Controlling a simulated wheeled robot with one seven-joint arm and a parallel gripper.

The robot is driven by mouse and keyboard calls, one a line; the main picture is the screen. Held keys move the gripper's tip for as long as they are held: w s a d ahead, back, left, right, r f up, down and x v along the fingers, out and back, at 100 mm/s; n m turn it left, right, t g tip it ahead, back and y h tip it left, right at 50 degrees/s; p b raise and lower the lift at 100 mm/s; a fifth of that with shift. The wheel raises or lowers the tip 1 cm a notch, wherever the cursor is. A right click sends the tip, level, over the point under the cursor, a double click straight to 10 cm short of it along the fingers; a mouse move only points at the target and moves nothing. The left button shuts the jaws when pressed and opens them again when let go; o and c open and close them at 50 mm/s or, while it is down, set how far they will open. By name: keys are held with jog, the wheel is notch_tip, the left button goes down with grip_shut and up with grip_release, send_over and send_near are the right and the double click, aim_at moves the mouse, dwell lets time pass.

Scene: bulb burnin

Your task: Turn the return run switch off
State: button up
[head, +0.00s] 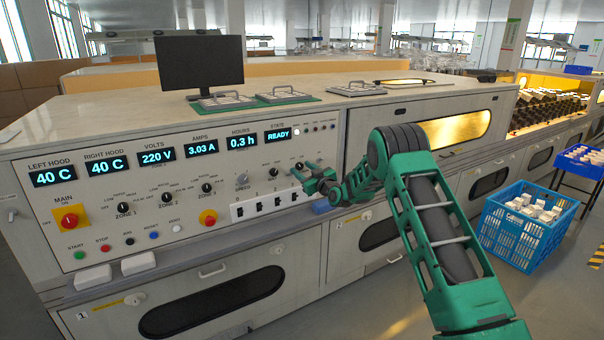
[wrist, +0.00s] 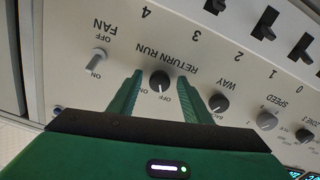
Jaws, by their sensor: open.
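The return run switch (wrist: 160,82) is a small dark round knob on the pale panel, with its label upside down in the wrist view. OFF and ON marks sit beside it; its pointer is too small to read surely. My gripper (wrist: 160,76) is open, one finger on each side of the knob. I cannot tell whether the fingers touch it. In the head view my gripper (head: 304,174) is at the right end of the control panel, where it partly covers the knobs there.
Beside the knob are the fan lever (wrist: 98,60) and the way knob (wrist: 218,103). Numbered black slide switches (head: 262,206) lie in a row below left of my gripper. A red button (head: 208,218) is further left. A blue crate (head: 520,232) stands on the floor at right.

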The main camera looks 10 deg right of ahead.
jog(key=v, duration=1)
jog(key=shift+s+d, duration=0.15)
jog(key=shift+s, duration=0.1)
jog(key=s+d+r+m+g+h, duration=0.25)
jog(key=s+d, duration=0.25)
jog(key=s, duration=0.6)
jog(key=s+d+r+m+g+h, duration=0.15)
jog(key=s+d+g, duration=0.25)
jog(key=s, duration=0.6)
jog(key=s+d+r+m+g+h, duration=0.15)
jog(key=s+d+g, duration=0.3)
jog(key=s, duration=0.65)
jog(key=s+m+g, duration=0.6)
jog(key=s+m, duration=0.1)
jog(key=s, duration=2.8)
jog(key=shift+d, duration=0.15)
jog(key=shift+r, duration=0.15)
